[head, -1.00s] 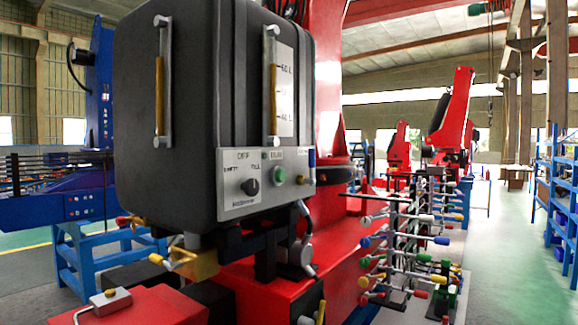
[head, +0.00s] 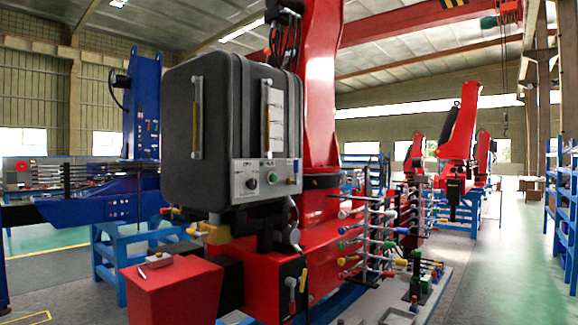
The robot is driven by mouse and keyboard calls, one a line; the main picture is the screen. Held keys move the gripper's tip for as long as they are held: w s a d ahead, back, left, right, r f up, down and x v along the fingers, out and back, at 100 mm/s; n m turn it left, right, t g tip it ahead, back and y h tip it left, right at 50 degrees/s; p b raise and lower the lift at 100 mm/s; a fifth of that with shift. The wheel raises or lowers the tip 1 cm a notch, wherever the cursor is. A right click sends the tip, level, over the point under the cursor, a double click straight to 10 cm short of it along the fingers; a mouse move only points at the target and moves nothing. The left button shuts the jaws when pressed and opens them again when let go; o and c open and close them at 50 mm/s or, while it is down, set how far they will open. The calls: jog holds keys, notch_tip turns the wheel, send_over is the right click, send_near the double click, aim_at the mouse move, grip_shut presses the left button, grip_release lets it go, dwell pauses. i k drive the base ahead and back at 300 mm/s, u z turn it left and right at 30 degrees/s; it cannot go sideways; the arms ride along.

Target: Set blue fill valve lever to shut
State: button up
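A dark grey tank (head: 222,120) with two sight gauges stands on the red crane base. On its lower front is a light control panel (head: 262,179) with a black knob and a green button. A small blue upright piece (head: 296,166) sits at the panel's right edge, above a brass-coloured fitting. It may be the blue fill valve lever, but it is too small to tell its setting. My gripper is not in view.
A red block (head: 172,290) with a small grey box stands in front of the tank. A yellow fitting (head: 212,233) juts out below the tank. A blue crane (head: 145,110) stands at left. Open green floor (head: 500,270) lies at right, before blue shelves.

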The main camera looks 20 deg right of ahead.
aim_at(296, 172)
jog(key=u, duration=0.8)
jog(key=i, duration=1.35)
jog(key=z, duration=0.8)
jog(key=i, duration=0.7)
jog(key=z, duration=0.65)
